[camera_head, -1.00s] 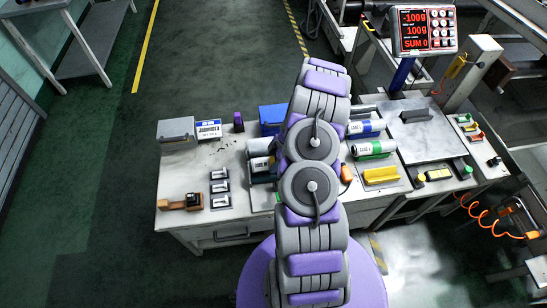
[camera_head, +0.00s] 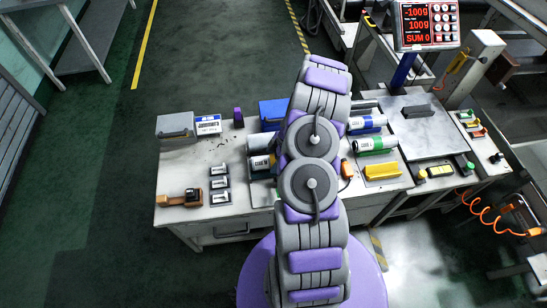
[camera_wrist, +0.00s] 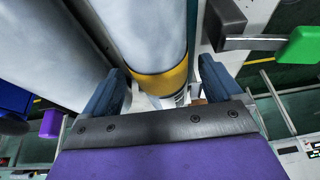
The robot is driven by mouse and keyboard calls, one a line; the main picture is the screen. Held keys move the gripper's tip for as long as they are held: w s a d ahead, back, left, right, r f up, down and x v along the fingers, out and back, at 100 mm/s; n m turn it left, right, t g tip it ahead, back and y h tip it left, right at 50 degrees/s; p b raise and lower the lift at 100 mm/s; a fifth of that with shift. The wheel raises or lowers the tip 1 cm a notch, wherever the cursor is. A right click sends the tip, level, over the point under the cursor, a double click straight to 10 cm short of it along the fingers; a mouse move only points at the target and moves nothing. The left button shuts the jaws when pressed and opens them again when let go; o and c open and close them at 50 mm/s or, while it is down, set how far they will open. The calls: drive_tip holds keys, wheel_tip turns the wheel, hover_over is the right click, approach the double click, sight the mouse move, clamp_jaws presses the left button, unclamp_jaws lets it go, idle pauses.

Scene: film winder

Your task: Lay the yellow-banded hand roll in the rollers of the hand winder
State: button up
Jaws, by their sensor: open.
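The yellow-banded hand roll (camera_wrist: 158,78) shows in the wrist view as a pale cylinder with a yellow band near its lower end. It lies between the two fingers of my gripper (camera_wrist: 160,90), which is open, with a finger on each side. I cannot tell whether either finger touches it. My gripper is hidden there. I cannot make out the hand winder with certainty; a dark bracket with a green grip (camera_wrist: 300,45) shows in the wrist view.
A larger pale roll (camera_wrist: 50,40) lies left of the banded one. Blue-banded (camera_head: 367,122) and green-banded (camera_head: 376,145) rolls and a yellow block (camera_head: 382,171) are right of my arm. A blue box (camera_head: 273,112) stands behind. The bench's front left holds small grey blocks (camera_head: 219,183).

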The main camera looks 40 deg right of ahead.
drive_tip(key=p+v, duration=0.3)
drive_tip(key=v, duration=1.4)
drive_tip(key=shift+w+d+r, duration=0.1)
